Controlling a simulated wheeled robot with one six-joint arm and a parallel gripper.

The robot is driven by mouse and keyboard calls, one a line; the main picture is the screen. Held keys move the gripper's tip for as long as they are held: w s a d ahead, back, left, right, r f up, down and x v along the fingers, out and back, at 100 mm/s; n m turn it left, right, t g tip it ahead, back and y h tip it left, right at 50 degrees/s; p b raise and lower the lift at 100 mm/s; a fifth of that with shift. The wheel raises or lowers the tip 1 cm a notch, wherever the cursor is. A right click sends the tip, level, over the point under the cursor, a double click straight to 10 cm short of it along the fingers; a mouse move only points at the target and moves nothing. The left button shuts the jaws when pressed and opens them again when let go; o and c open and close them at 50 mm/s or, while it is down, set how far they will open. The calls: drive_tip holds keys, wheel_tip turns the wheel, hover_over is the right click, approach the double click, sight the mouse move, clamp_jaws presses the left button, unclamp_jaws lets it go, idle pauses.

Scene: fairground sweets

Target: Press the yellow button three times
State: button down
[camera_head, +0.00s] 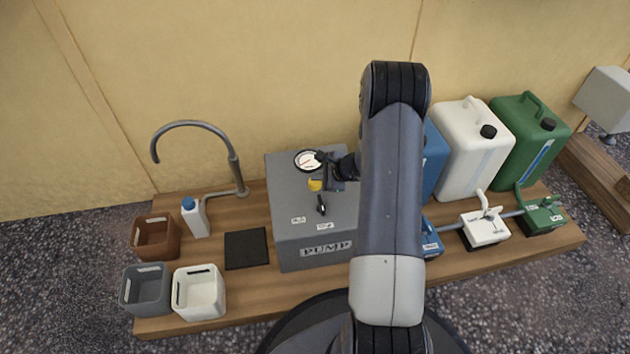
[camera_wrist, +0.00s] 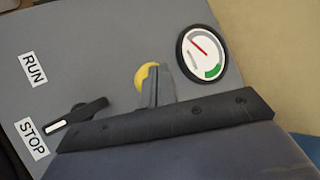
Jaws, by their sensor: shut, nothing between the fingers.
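The yellow button (camera_head: 315,185) sits on the sloped face of the grey pump box (camera_head: 290,240), below the round gauge (camera_head: 308,161). In the wrist view the yellow button (camera_wrist: 144,77) is partly hidden behind my gripper's fingers. My gripper (camera_head: 322,172) is shut and empty, and its fingertips (camera_wrist: 153,72) overlap the button in the picture. I cannot tell whether they touch it. The black switch lever (camera_wrist: 77,116) lies beside the button, with RUN and STOP labels. The gauge (camera_wrist: 202,54) has a red needle off its green zone.
A tap (camera_head: 240,175), a small bottle (camera_head: 196,217), a black mat (camera_head: 246,249) and brown, grey and white bins (camera_head: 201,294) stand left of the pump box. White (camera_head: 472,150) and green (camera_head: 530,140) canisters and valve blocks stand right. My arm hides part of the blue canister.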

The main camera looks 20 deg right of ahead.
drive_tip(key=shift+f+b, duration=0.55)
drive_tip(key=shift+f, duration=0.05)
idle(0.3)
drive_tip(key=shift+r, duration=0.15)
drive_tip(key=shift+r+p, duration=0.8)
drive_tip(key=shift+r, duration=0.35)
drive_tip(key=shift+f+b, duration=0.15)
drive_tip(key=shift+b, duration=0.35)
drive_tip(key=shift+f+b, duration=0.25)
drive_tip(key=shift+b, duration=0.2)
